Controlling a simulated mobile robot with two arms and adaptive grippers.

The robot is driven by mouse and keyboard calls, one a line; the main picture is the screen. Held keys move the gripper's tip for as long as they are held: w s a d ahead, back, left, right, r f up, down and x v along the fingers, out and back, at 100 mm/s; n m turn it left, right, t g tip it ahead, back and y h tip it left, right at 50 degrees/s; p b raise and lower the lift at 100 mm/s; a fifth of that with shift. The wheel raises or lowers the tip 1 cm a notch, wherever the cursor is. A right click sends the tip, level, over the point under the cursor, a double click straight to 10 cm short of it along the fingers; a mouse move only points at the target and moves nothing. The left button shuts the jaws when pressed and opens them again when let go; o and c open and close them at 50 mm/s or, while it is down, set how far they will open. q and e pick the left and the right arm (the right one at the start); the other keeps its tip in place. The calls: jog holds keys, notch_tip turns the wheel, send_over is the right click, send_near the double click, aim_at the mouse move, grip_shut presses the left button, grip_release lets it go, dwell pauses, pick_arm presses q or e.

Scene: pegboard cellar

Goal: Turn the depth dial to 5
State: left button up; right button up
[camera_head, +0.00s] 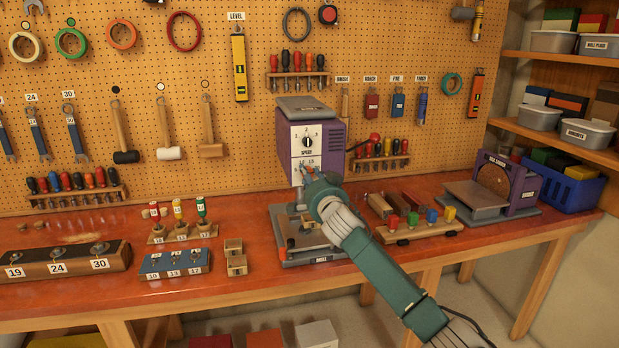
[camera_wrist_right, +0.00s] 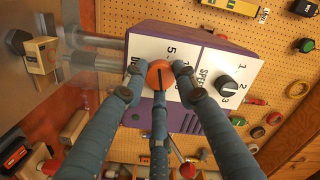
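The drill press (camera_head: 335,141) is a purple machine with a white front panel, standing on the bench. The depth dial (camera_wrist_right: 160,75) is an orange knob with a dark pointer line, on the white panel in the right wrist view. The numeral 5 shows at its upper right; the other marks and the DEPTH label are partly covered. My right gripper (camera_wrist_right: 157,82) has its three fingertips around the dial, close to its rim; whether they press on it I cannot tell. In the head view my right gripper (camera_head: 308,174) is at the panel's lower part and hides the dial. My left gripper is not in view.
A black speed dial (camera_head: 307,142) sits above on the panel, and shows in the wrist view too (camera_wrist_right: 228,87). The drill's base plate (camera_head: 300,236) is below my right arm. A block with coloured pegs (camera_head: 417,231) and a disc sander (camera_head: 507,184) stand to the right.

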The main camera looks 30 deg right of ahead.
jog(key=shift+f, duration=0.1)
jog(key=shift+c, duration=0.9)
jog(key=shift+n, duration=0.3)
jog(key=shift+f+n+g+h+p, duration=0.15)
jog(key=shift+n+p, duration=1.45)
jog(key=shift+n, duration=5.5)
jog(key=shift+f+n+g+h+p, duration=0.2)
jog(key=shift+n+p, duration=1.4)
jog(key=shift+n, duration=5.5)
jog(key=shift+r, duration=0.15)
